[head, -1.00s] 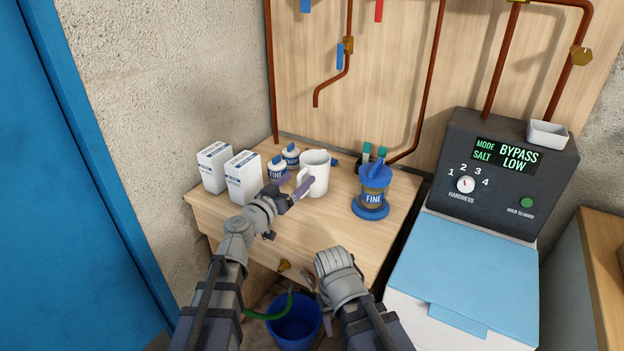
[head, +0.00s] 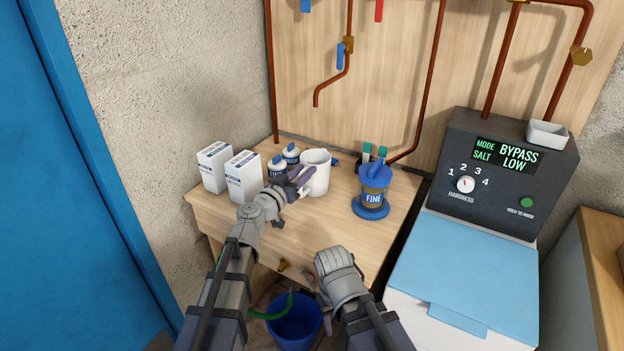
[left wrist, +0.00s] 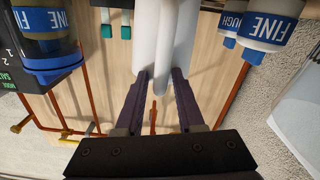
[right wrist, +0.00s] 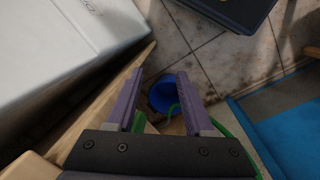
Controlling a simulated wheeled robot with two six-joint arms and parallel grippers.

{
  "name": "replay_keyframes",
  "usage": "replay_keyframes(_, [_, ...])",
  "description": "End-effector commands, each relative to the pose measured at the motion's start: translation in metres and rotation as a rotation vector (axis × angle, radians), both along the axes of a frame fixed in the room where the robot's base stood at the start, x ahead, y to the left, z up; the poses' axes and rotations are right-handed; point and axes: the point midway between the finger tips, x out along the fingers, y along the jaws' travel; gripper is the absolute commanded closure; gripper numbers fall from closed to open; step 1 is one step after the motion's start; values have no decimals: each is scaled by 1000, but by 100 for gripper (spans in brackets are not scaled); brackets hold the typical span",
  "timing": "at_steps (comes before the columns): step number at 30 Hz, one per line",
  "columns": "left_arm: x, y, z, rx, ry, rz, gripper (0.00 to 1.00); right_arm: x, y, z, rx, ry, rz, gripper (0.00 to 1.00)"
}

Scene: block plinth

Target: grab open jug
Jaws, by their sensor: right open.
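The open white jug (head: 317,174) stands upright on the wooden bench and also shows in the left wrist view (left wrist: 181,40). Its handle is on the side facing my left gripper (head: 301,180). In the left wrist view the two purple fingers (left wrist: 158,74) are apart, one on each side of the handle. A gap shows beside the handle, and I cannot tell if either finger touches it. The fingers partly hide the handle in the head view. My right gripper (right wrist: 163,75) is open and empty, low in front of the bench.
A blue-lidded FINE canister (head: 374,190) stands right. A dark control unit (head: 505,170) is farther right. A blue bucket (head: 295,325) is below the bench front.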

Motion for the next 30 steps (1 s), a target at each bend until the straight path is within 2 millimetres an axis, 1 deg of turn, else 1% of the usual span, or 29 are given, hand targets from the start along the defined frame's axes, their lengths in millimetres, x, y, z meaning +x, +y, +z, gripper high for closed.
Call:
replay_keyframes(1, [0,0,0,0,0,0,72,0,0,0,0,0,0,48])
replay_keyframes(6, [0,0,0,0,0,0,91,0,0,0,0,0,0,48])
replay_keyframes(9, [0,0,0,0,0,0,100,0,0,0,0,0,0,48])
replay_keyframes(30, [0,0,0,0,0,0,100,0,0,0,0,0,0,48])
